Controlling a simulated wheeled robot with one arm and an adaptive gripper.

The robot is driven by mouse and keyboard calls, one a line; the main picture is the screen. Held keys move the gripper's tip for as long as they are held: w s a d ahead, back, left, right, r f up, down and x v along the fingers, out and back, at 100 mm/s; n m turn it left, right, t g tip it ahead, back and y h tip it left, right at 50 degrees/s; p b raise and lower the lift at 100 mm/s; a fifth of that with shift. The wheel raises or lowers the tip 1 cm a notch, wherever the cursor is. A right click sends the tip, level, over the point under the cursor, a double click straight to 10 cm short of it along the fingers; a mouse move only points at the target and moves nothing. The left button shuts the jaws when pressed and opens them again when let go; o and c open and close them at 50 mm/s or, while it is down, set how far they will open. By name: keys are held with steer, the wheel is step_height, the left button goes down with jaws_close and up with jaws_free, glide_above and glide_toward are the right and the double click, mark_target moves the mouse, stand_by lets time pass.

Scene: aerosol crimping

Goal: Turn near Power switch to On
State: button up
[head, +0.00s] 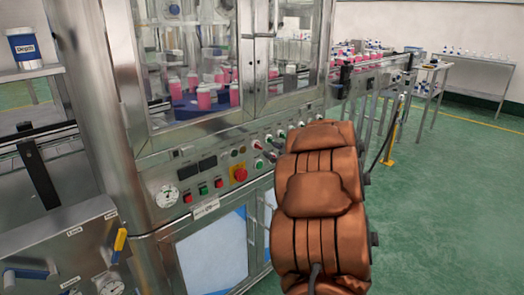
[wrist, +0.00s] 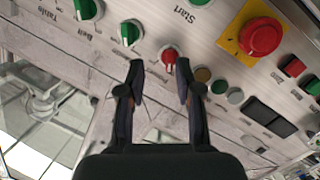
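In the wrist view, a red rotary switch (wrist: 169,57) on the metal control panel shows just beyond my fingertips, between their lines. Its label is too blurred to read, so I cannot tell for sure that it is the Power switch. My gripper (wrist: 161,75) is open and empty, with one finger to each side of the switch and no visible contact. Several green rotary switches (wrist: 130,32) sit left of it, near labels reading Table and Belt. In the head view my arm hides most of my gripper and part of the panel.
A red emergency stop on a yellow plate (wrist: 261,37) and a green Start button lie close by on the panel. The emergency stop also shows in the head view (head: 240,174). A glass-doored machine (head: 190,60) rises above the panel. Green floor (head: 440,200) is clear at right.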

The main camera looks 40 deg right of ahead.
mark_target(261, 147)
steer(key=shift+w+a+f+n+t+y+b, duration=0.15)
steer(key=shift+w+n+t+y, duration=0.45)
steer(key=shift+w, duration=0.7)
steer(key=shift+w+f+n+t+y+b, duration=0.2)
steer(key=shift+w+t+y, duration=0.1)
steer(key=shift+w+y, duration=0.8)
steer(key=shift+w, duration=0.1)
steer(key=shift+c, duration=0.2)
jaws_close()
